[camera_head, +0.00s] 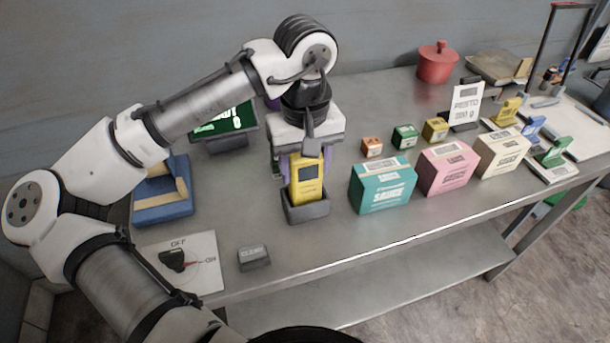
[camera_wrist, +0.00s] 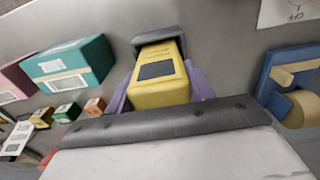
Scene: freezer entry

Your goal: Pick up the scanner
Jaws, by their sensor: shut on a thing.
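The scanner (camera_head: 308,178) is yellow with a dark screen and stands upright in a dark grey cradle (camera_head: 306,211) on the metal table. My gripper (camera_head: 304,170) comes down over it from above, with its purple fingers on either side of the scanner's body. In the wrist view the scanner (camera_wrist: 160,82) lies between the two purple fingers (camera_wrist: 160,95), and the cradle (camera_wrist: 158,40) shows at its far end. The gripper is shut on the scanner. The scanner's lower end is hidden inside the cradle.
A teal box (camera_head: 382,188), a pink box (camera_head: 447,168) and a cream box (camera_head: 502,153) stand to the right. Small boxes sit behind them. A blue holder (camera_head: 162,207) and a switch panel (camera_head: 185,263) are to the left. A grey block (camera_head: 254,258) lies near the front edge.

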